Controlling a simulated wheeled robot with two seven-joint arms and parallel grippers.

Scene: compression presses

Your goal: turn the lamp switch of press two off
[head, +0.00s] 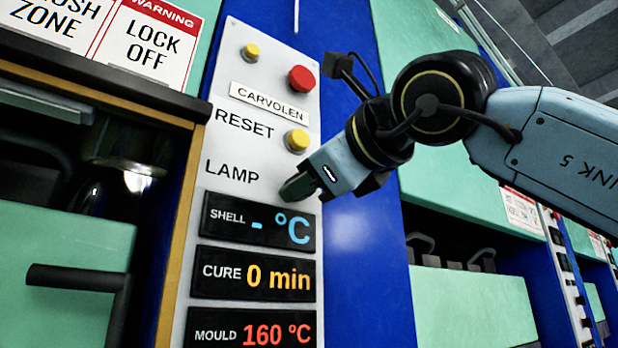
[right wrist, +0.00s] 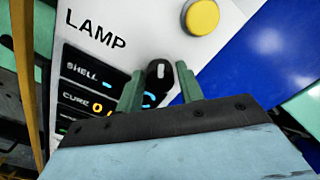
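The lamp switch (right wrist: 160,78) is a black knob with a short white mark, on the white control panel (head: 225,187) by the word LAMP. In the right wrist view its mark points roughly up in the picture. My right gripper (head: 300,187) is at the panel, right of the LAMP label, and hides the switch in the head view. Its two green fingers (right wrist: 160,85) stand apart, one on each side of the knob; whether they touch it I cannot tell. My left gripper is not in view. No press number is readable.
Above the switch are a yellow RESET button (head: 297,140), a red button (head: 301,79) and a small yellow button (head: 251,51). Displays sit below, the SHELL display (head: 228,216) uppermost. A dark handle (head: 75,277) juts out at left. More presses stand at right.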

